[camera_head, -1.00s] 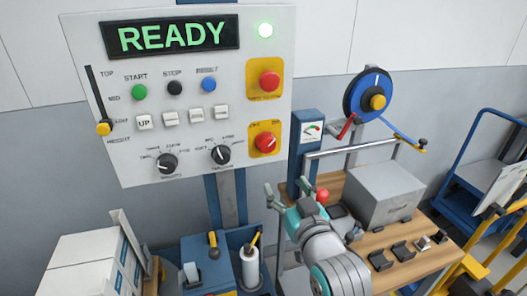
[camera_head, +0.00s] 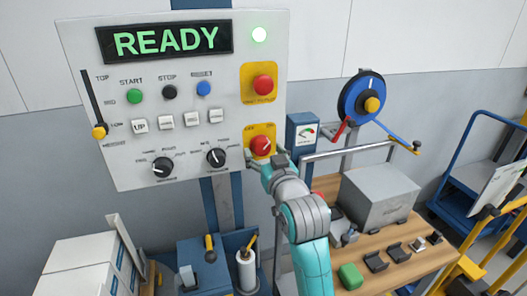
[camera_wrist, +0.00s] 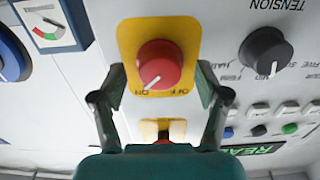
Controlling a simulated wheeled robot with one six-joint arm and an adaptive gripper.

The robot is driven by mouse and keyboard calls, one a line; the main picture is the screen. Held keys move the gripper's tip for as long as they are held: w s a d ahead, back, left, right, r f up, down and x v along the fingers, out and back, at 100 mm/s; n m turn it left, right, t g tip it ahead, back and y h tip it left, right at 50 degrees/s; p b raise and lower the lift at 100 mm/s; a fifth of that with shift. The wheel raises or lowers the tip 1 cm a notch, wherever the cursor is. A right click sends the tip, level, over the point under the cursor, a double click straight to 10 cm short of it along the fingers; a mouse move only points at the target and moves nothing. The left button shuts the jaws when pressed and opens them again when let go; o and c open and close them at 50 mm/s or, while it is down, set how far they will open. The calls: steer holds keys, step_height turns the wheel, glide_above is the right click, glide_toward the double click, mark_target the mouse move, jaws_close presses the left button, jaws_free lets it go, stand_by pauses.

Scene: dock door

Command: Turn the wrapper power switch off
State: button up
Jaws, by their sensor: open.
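The power switch is a red rotary knob (camera_head: 261,146) on a yellow plate at the lower right of the white control panel (camera_head: 128,70). In the wrist view the knob (camera_wrist: 160,66) shows upside down, and its white pointer line slants toward the ON label. The OFF label is on the other side. My gripper (camera_wrist: 161,80) is open, with one finger on each side of the knob's near part; contact cannot be made out. In the head view my gripper (camera_head: 266,158) is just below and in front of the knob, partly covering its plate.
A red push button (camera_head: 263,84) sits on another yellow plate above the switch. Two black dials (camera_head: 216,158) lie to the left. A gauge box (camera_head: 303,132) and a metal rail are close on the right.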

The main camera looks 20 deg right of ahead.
steer(key=shift+w, duration=0.55)
steer(key=c, duration=1.2)
steer(key=shift+o, duration=0.2)
